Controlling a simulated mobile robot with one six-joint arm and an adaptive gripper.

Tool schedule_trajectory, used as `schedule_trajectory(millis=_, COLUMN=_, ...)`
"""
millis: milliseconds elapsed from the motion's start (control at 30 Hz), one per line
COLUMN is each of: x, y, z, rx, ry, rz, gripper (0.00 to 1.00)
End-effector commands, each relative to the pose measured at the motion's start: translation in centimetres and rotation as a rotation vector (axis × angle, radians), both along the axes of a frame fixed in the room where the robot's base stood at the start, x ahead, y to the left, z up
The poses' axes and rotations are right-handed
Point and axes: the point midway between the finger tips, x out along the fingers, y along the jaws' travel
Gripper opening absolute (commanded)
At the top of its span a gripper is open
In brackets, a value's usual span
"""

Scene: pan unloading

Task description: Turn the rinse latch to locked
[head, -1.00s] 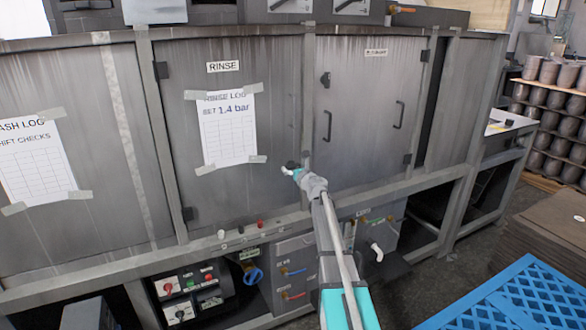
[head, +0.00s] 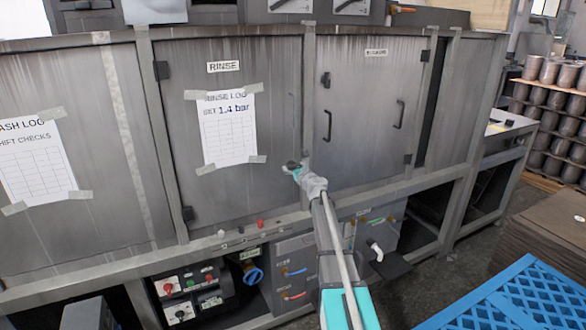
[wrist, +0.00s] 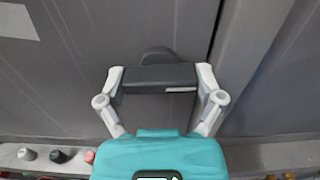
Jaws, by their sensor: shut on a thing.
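The rinse latch (wrist: 157,55) shows in the wrist view as a dark rounded hub on the grey door, just beyond my fingertips. A dark horizontal bar (wrist: 155,78) spans the space between the two pale fingers; it appears to be the latch's lever. My gripper (wrist: 158,82) is shut on it, one finger at each end. In the head view my gripper (head: 293,168) is at the lower right edge of the rinse door (head: 180,120), and it largely covers the latch. I cannot read the latch's locked mark.
A paper log sheet (head: 228,130) is taped to the rinse door. The neighbouring door has a dark latch (head: 326,80) and a bar handle (head: 327,126). Small knobs (head: 260,223) stand on the ledge below. A blue crate (head: 530,300) is at lower right.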

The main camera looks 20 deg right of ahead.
Motion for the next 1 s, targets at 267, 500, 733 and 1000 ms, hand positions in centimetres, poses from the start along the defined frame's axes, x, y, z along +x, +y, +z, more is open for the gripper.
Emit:
schedule_trajectory(millis=267, x=0.02, y=0.0, z=0.0, rx=-0.13, ry=-0.004, rz=0.0, gripper=0.38)
schedule_trajectory(millis=500, x=0.03, y=0.0, z=0.01, rx=-0.324, ry=-0.011, rz=0.0, gripper=0.38)
schedule_trajectory(millis=733, x=0.02, y=0.01, z=0.01, rx=-0.542, ry=-0.018, rz=0.0, gripper=0.38)
schedule_trajectory(millis=1000, x=0.04, y=0.03, z=0.0, rx=-0.798, ry=-0.026, rz=0.001, gripper=0.38)
